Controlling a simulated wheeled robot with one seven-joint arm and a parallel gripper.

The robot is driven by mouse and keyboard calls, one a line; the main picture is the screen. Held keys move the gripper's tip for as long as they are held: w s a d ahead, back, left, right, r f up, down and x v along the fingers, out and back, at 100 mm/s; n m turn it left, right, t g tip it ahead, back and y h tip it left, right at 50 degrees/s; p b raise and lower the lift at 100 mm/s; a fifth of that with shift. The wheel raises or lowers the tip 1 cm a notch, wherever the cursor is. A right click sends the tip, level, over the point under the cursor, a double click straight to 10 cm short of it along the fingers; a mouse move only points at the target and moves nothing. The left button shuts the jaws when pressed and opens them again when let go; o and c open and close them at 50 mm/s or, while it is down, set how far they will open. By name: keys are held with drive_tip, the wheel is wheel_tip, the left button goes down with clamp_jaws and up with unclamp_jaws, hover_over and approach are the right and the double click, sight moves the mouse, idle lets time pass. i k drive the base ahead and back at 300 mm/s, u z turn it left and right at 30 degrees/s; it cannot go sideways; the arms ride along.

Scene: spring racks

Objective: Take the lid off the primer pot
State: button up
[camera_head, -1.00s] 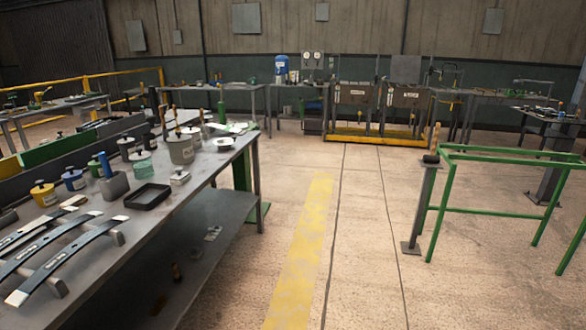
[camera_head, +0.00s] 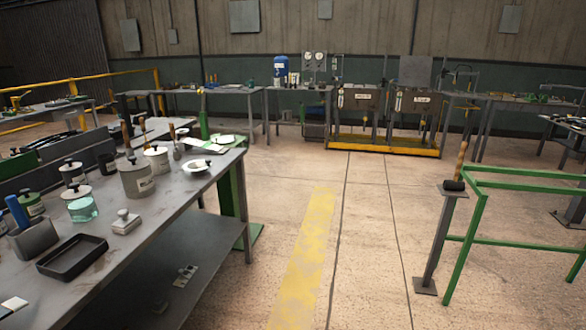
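Several lidded pots stand on the grey workbench (camera_head: 190,206) at the left. One is a large grey pot (camera_head: 138,184) with a pale label and a dark lid knob. A smaller pale-lidded pot (camera_head: 157,161) stands behind it. A glass jar of teal liquid (camera_head: 83,210), another pale-lidded pot (camera_head: 73,175) and a green pot (camera_head: 33,208) stand nearer the left edge. All these have lids on. The labels are too small to read, so I cannot tell which is the primer pot. My gripper is not in view.
A black tray (camera_head: 72,257) and a small pale block with a knob (camera_head: 125,223) lie near the bench's front edge. A white dish (camera_head: 198,168) sits farther back.

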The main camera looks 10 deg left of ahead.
sight(71, 166)
drive_tip(key=u, duration=0.05)
drive_tip(key=i, duration=1.15)
drive_tip(key=u, duration=0.4)
drive_tip(key=i, duration=1.2)
drive_tip(key=u, duration=1)
drive_tip(key=i, duration=0.8)
drive_tip(key=u, duration=1.15)
drive_tip(key=i, duration=0.8)
drive_tip(key=u, duration=0.4)
